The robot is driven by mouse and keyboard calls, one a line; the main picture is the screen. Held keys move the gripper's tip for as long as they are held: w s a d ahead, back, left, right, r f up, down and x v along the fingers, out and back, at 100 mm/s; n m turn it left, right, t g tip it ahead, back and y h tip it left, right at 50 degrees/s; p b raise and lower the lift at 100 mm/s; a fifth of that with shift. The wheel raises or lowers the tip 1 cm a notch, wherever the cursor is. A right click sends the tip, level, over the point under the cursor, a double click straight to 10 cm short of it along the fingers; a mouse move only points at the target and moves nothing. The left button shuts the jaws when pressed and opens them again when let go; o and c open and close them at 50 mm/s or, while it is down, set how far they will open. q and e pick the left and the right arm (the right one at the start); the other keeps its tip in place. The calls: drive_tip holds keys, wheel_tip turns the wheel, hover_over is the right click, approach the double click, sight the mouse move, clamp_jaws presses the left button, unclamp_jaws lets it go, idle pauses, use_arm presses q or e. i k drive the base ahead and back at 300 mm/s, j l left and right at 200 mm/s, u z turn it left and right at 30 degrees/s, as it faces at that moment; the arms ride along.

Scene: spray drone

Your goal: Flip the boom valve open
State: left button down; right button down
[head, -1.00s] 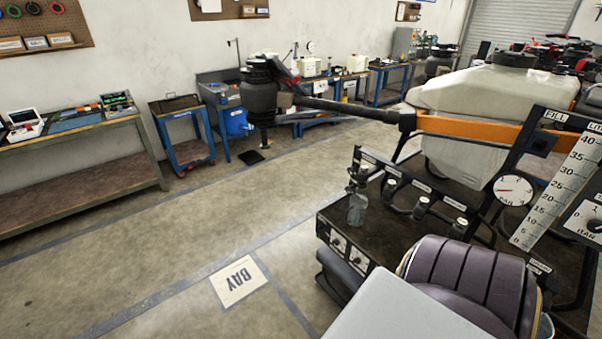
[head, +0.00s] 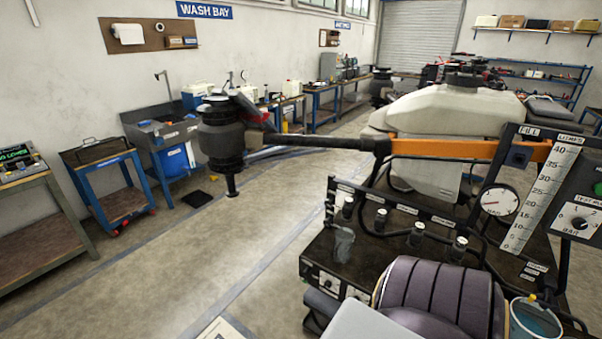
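The spray rig's valve row stands right of centre in the head view, behind a dark tray (head: 320,262). Several dark valves with pale tops show there, including one at the left end (head: 348,208), one beside it (head: 380,218), one further right (head: 416,235) and one at the right end (head: 458,248). White labels sit on the rail above them, too small to read, so I cannot tell which is the boom valve or whether it is open. A grey, bottle-like bowl (head: 343,245) hangs below the left valve. Neither of my grippers is in view.
A round gauge (head: 498,200), a litre scale (head: 540,195) and a knob panel (head: 577,220) stand right of the valves. A purple ribbed pad (head: 430,290) and a bucket (head: 535,322) are in front. The drone's rotor arm (head: 320,142) reaches left.

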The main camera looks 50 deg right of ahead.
sight(306, 272)
drive_tip(key=i+j+z, duration=0.15)
drive_tip(key=i+z, duration=0.2)
drive_tip(key=z, duration=0.15)
drive_tip(key=i+j+z, duration=0.25)
drive_tip(key=z, duration=0.2)
drive_tip(key=i+j+z, duration=0.3)
drive_tip(key=z, duration=0.2)
drive_tip(key=i+j+z, duration=0.15)
drive_tip(key=j+z, duration=0.8)
drive_tip(key=i+j, duration=0.05)
